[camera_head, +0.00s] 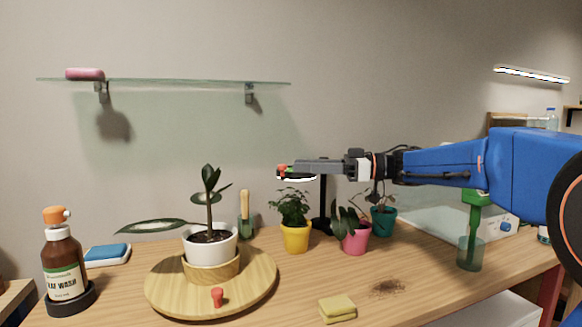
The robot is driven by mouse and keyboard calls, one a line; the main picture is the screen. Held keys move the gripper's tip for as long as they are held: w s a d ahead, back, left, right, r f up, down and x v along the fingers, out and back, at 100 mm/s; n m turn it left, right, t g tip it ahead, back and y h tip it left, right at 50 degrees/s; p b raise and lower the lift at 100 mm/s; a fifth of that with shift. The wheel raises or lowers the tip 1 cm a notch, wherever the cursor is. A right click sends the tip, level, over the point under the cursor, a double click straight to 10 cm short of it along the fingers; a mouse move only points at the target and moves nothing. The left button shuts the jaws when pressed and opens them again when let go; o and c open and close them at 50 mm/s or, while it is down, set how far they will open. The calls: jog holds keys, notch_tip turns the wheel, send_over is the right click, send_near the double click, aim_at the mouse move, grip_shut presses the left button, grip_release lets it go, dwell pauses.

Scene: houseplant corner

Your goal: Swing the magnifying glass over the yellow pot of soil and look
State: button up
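The yellow pot (295,238) stands on the wooden table with a leafy green plant in it; its soil is hidden by the leaves and rim. Above it is the magnifying glass, a flat pale ring (297,178) seen edge-on, with a red knob (283,169) at its left end. A black upright post (323,200) stands behind and right of the yellow pot. My gripper (290,169) reaches in from the right, level, with its tips at the red knob. The fingers are seen from the side, so I cannot tell whether they are closed on the knob.
A round wooden turntable (160,290) with a red peg (217,296) bears a white-potted plant (210,243). A pink pot (355,238) and teal pot (383,221) stand right of the yellow one. A sponge (337,308) and spilled soil (388,288) lie in front.

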jog(key=s+d, duration=0.2)
jog(key=d, duration=0.9)
dwell(2.3)
